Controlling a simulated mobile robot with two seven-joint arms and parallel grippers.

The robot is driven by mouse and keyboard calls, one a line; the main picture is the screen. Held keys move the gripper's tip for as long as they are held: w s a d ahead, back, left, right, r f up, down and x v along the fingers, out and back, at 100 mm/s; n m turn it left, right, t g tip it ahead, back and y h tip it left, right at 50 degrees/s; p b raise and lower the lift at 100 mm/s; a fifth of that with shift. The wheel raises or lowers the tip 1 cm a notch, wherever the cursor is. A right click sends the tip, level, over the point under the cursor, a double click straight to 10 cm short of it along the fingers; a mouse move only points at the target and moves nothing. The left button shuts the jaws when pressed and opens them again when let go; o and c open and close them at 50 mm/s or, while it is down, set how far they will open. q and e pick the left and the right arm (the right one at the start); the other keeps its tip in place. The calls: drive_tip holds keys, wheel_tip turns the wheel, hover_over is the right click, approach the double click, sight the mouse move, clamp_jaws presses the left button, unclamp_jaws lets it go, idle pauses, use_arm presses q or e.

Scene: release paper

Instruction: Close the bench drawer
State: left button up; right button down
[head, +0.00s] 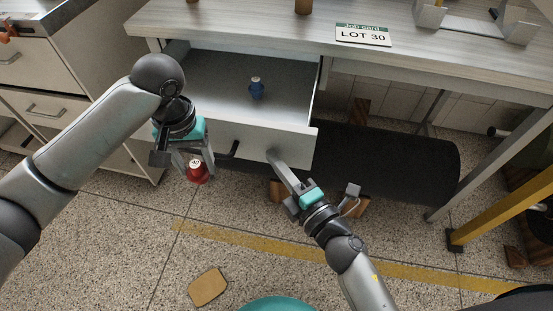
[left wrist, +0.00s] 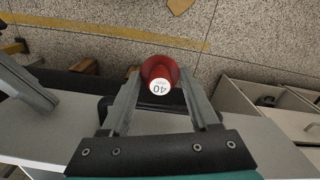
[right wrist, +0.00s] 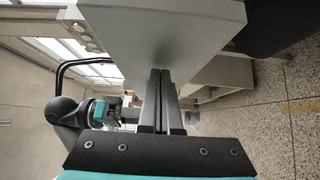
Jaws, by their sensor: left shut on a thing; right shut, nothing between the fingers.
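The bench drawer (head: 262,140) is pulled out under the bench top, with a dark bar handle on its front. A blue weight-like piece (head: 257,90) with a pale top stands inside it. My left gripper (head: 192,166) is shut on a red piece (head: 196,173) and holds it in front of the drawer's left part; the red piece, marked 40 on its white top, also shows in the left wrist view (left wrist: 160,75). My right gripper (head: 280,165) is shut and empty, its fingertips at the drawer front's right part. In the right wrist view the shut fingers (right wrist: 160,80) reach the drawer front; contact is unclear.
The bench top (head: 230,25) carries a LOT 30 card (head: 363,35). A cabinet (head: 50,75) with drawers stands at the left. A dark roll (head: 400,160) lies under the bench. A tan block (head: 208,287) lies on the otherwise open floor in front.

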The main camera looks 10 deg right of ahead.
sight(203, 164)
drive_tip(key=shift+w, duration=0.15)
